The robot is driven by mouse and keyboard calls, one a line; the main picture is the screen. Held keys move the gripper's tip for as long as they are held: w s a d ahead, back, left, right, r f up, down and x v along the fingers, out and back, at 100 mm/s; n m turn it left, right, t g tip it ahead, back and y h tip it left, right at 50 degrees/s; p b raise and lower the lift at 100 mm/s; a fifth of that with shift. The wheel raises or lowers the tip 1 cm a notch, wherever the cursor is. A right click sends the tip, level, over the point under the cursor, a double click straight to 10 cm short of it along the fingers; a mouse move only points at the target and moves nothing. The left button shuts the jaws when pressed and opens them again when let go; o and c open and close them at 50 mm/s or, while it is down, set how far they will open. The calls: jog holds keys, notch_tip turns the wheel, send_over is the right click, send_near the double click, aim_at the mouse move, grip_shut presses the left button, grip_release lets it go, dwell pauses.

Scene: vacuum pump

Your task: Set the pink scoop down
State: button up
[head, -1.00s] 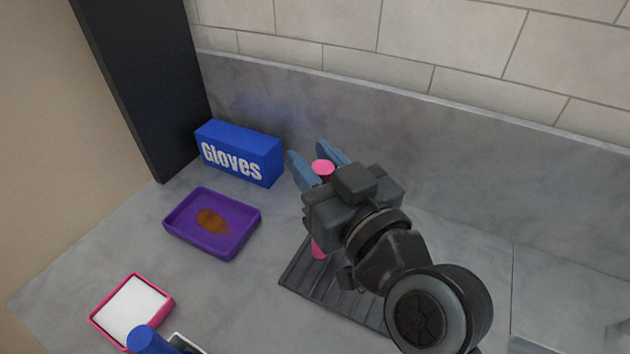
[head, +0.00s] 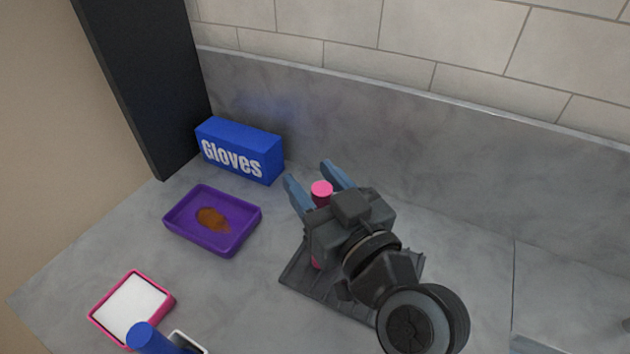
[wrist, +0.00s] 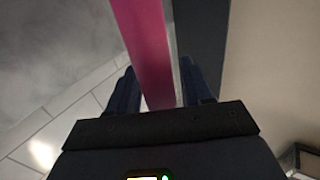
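The pink scoop (head: 321,189) stands roughly upright between the blue fingers of my gripper (head: 318,187). Its top end shows between the fingertips, and a small lower bit shows below the gripper's body, over the dark ribbed mat (head: 302,279). My gripper and arm hide the scoop's middle. I cannot tell whether its lower end touches the mat.
A blue gloves box (head: 240,150) stands against the back wall. A purple tray (head: 250,232) with a brown stain lies left of the mat. A pink-rimmed white tray (head: 131,308) and a blue cylinder (head: 150,338) are at the front left. Counter between trays and mat is clear.

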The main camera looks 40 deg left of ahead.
jog(key=shift+o, duration=0.6)
jog(key=shift+r+p, duration=0.2)
jog(key=shift+p, duration=0.1)
jog(key=b+v, duration=0.2)
jog(key=v, duration=1)
jog(key=shift+b, duration=0.3)
